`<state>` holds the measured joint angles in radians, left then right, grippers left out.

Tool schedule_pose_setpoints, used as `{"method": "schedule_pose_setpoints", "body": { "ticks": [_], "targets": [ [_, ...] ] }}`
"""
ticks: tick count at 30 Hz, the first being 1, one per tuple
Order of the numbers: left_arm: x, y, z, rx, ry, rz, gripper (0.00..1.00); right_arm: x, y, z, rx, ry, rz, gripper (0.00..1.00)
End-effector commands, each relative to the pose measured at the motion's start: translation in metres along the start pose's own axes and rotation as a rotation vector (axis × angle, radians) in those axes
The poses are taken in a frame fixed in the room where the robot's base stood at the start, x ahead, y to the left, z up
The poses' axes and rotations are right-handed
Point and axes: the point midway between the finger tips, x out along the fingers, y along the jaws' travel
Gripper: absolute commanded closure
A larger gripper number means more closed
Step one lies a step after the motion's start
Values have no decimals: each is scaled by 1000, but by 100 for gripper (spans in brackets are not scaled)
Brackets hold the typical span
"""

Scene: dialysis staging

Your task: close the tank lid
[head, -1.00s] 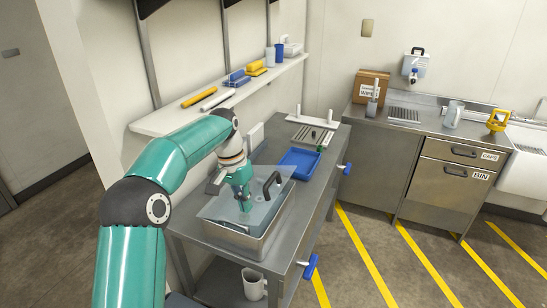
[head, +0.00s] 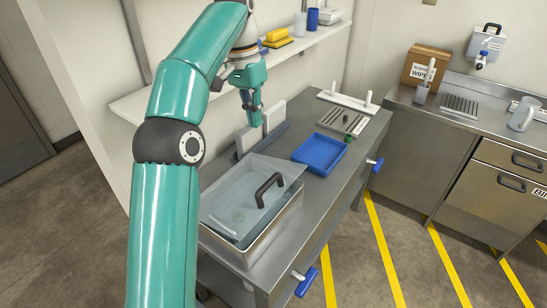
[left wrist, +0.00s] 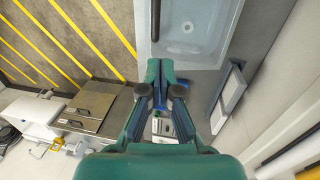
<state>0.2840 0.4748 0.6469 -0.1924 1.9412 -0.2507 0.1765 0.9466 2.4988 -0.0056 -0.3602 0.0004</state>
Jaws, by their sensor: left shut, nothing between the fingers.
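The steel tank (head: 285,222) stands on the near part of the metal bench. Its clear lid (head: 227,208), with a black handle (head: 268,187), lies over the tank opening. Its edge does not line up cleanly with the rim, and I cannot tell whether it is fully seated. My left gripper (head: 254,120) is shut and empty, raised behind the tank near the white panels, apart from the lid. In the left wrist view its fingertips (left wrist: 161,66) are together, just beside the tank (left wrist: 188,62). My right gripper is not in view.
White upright panels (head: 250,141) stand behind the tank. A blue tray (head: 320,152) lies beyond it, with a grey tray (head: 358,121) farther back. A wall shelf (head: 165,102) runs along the back-left. Blue clamp handles (head: 306,284) stick out from the bench front.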

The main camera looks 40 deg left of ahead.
Motion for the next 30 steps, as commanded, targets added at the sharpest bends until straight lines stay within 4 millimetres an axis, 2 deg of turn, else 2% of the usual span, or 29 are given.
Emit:
{"method": "schedule_pose_setpoints", "body": {
  "ticks": [5, 10, 18, 24, 30],
  "targets": [
    [25, 0, 0, 0, -2, 0, 100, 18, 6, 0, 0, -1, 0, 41],
    [58, 0, 1, 2, -4, 1, 100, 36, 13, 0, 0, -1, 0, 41],
    [108, 1, 0, 2, -4, 1, 100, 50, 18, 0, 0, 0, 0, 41],
    [131, 1, 0, 2, -2, 1, 100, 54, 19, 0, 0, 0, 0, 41],
    [138, 2, -1, 3, -1, 1, 100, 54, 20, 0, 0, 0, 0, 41]
  ]
}}
